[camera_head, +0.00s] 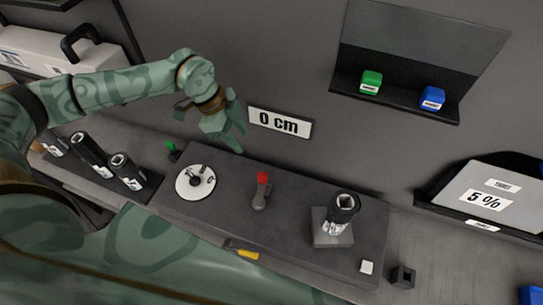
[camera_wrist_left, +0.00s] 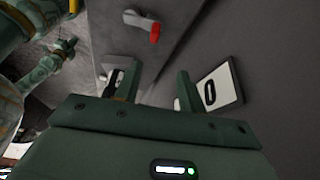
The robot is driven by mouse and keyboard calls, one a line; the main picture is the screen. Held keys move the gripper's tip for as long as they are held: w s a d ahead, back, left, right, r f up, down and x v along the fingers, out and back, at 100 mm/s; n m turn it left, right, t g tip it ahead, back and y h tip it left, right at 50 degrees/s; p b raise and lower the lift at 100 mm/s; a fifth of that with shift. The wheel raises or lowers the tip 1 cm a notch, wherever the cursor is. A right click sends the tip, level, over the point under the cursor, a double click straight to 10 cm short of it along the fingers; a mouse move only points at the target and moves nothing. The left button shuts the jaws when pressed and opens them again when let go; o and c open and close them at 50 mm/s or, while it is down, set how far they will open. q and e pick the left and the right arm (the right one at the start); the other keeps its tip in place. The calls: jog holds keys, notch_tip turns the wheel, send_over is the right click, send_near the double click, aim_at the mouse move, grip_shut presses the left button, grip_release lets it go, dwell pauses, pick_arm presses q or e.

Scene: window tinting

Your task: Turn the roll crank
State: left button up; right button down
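A white disc with a small dark crank handle (camera_head: 196,182) sits on the left part of the dark bench panel (camera_head: 225,215). In the left wrist view, the disc is mostly hidden behind a finger. A grey lever with a red tip (camera_head: 261,190) stands right of the disc; it also shows at the top of the left wrist view (camera_wrist_left: 146,24). My left gripper (camera_head: 233,133) is above and behind the panel, between the disc and the wall sign, apart from both. In the left wrist view, its fingers (camera_wrist_left: 158,85) are spread with nothing held between them.
A dark roll (camera_head: 340,213) stands in a holder on the panel's right. Several dark rolls (camera_head: 92,153) stand at the left. A "0 cm" sign (camera_head: 279,122) is on the wall. A shelf holds a green box (camera_head: 371,82) and a blue box (camera_head: 432,98). My other arm crosses the foreground.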

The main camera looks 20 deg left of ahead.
pick_arm(q)
send_near(261, 174)
jog(key=x, duration=0.5)
jog(key=shift+w+d+r, duration=0.1)
jog(key=shift+d, duration=0.1)
jog(key=x, duration=0.4)
jog(key=shift+s+d+f, duration=0.1)
jog(key=shift+s+f, duration=0.1)
jog(key=shift+f, duration=0.2)
jog(key=shift+w+d+f, duration=0.1)
jog(key=shift+w+f, duration=0.1)
jog(key=shift+f, duration=0.1)
jog(key=shift+s, duration=0.1)
grip_shut()
pick_arm(e)
jog(key=s, duration=0.3)
jog(key=shift+s+d+f, duration=0.1)
jog(key=shift+s+f, duration=0.05)
jog(key=shift+s, duration=0.1)
